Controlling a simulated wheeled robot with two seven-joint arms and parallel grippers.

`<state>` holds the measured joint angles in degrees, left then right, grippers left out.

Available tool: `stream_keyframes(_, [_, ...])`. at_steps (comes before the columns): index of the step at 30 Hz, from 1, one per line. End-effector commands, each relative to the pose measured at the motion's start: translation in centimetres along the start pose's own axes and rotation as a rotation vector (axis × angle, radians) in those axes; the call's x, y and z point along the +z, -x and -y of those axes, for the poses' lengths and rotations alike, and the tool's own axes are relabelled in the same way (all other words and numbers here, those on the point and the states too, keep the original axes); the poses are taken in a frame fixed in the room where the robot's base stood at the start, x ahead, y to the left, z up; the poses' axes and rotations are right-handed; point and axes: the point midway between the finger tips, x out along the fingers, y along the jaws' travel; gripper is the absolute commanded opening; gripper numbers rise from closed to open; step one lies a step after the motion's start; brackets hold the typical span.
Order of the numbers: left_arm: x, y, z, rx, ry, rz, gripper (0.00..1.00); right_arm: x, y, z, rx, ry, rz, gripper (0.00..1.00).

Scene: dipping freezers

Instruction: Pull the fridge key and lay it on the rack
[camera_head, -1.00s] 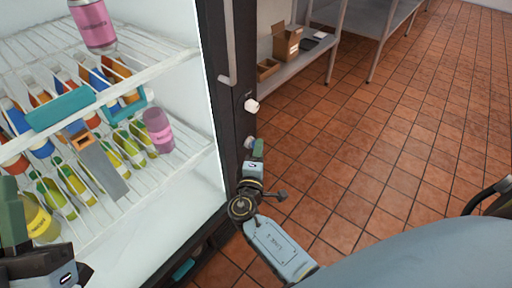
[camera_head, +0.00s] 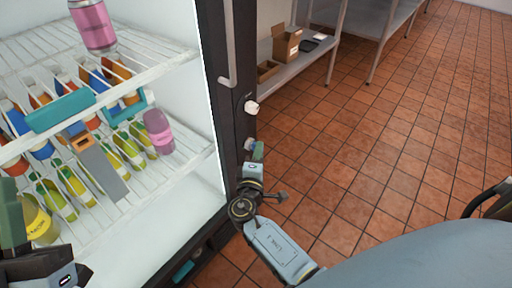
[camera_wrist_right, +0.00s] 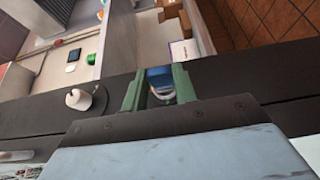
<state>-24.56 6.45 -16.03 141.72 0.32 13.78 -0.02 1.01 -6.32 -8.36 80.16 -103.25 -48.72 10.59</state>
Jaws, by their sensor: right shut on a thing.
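The open fridge stands at the left of the head view. A pale round key or knob (camera_head: 249,145) sits on its dark front frame. My right gripper (camera_head: 257,151) is at that frame with its green fingers around the key. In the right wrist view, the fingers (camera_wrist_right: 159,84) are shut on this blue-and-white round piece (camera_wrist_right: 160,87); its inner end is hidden. A second white knob (camera_head: 251,106) is higher on the frame, apart from the gripper. The wire rack (camera_head: 186,153) inside the fridge holds bottles. My left gripper (camera_head: 14,218) is partly cut off at the lower left, beside a yellow can.
An upper wire shelf (camera_head: 165,58) carries a pink can (camera_head: 93,24). A purple-pink can (camera_head: 158,131) stands at the lower rack's right, with bare wires beside it. A metal shelf (camera_head: 298,65) with cardboard boxes stands behind. The tiled floor (camera_head: 400,130) is clear.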

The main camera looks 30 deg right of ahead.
Motion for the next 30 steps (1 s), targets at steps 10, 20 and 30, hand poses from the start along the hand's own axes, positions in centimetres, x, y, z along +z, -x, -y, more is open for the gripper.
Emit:
stream_keyframes(10, [0.0, 0.0, 0.0, 0.0, 0.001, 0.003, 0.0, 0.3, 0.2, 0.0, 0.0, 0.0, 0.001, 0.0])
stream_keyframes(20, [0.3, -0.1, 0.0, 0.0, 0.001, 0.025, 0.0, 0.5, 0.3, 0.0, 0.0, 0.001, 0.001, 0.0])
stream_keyframes(30, [1.0, -0.2, 0.0, -0.002, 0.001, 0.098, 0.0, 2.3, 1.2, 0.0, -0.001, 0.002, 0.001, 0.0])
